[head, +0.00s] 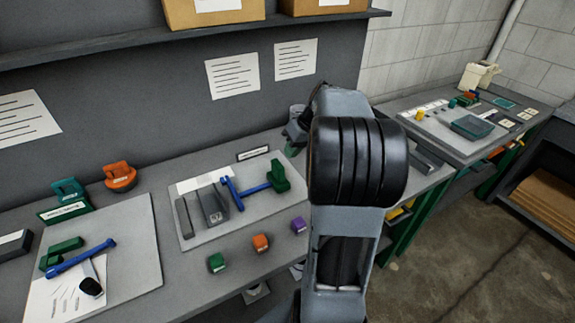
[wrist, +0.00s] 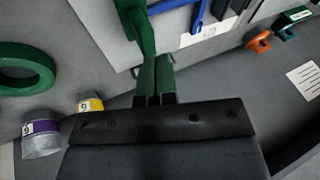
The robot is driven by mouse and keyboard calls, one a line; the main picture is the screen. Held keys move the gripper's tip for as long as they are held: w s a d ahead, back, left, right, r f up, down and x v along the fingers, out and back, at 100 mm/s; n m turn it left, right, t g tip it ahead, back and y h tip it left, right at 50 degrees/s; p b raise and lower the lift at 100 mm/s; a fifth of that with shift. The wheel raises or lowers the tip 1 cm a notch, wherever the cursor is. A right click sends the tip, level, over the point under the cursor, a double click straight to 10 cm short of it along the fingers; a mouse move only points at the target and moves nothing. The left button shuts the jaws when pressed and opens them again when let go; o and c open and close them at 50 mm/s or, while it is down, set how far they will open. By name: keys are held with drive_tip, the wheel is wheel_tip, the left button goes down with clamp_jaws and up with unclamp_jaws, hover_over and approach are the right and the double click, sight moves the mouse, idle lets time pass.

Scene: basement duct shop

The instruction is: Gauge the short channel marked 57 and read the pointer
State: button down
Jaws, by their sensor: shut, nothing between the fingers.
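A short grey channel piece (head: 213,207) lies on the middle grey board, beside a longer dark bar (head: 185,217); no number on either is legible. A blue T-shaped tool (head: 245,190) lies to their right, by an upright green piece (head: 280,178). Whether these form the gauge I cannot tell, and no pointer is readable. In the wrist view, my gripper (wrist: 156,92) has its green fingers shut with nothing between them. A green part (wrist: 140,25) lies just beyond the fingertips; contact is unclear. Blue parts (wrist: 197,12) show at the top. In the head view my arm hides the fingertips.
Green (head: 216,262), orange (head: 261,242) and purple (head: 298,225) blocks line the bench front. The left board (head: 130,235) carries another blue tool (head: 80,257). A green ring (wrist: 25,68) and purple-labelled (wrist: 40,140) and yellow-labelled (wrist: 90,103) pieces lie left in the wrist view.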

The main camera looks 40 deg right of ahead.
sight(278, 174)
drive_tip(key=d+f+t+y, duration=0.1)
drive_tip(key=d+f+t, duration=0.1)
drive_tip(key=d, duration=0.8)
drive_tip(key=x, duration=0.9)
drive_tip(key=shift+a+f+p, duration=0.15)
drive_tip(key=shift+f+p, duration=0.15)
drive_tip(key=shift+p, duration=0.05)
drive_tip(key=shift+w+a+r+p, duration=0.15)
drive_tip(key=shift+a+p, duration=0.15)
drive_tip(key=shift+a, duration=0.8)
drive_tip(key=shift+w+a, duration=0.1)
drive_tip(key=shift+a, duration=0.7)
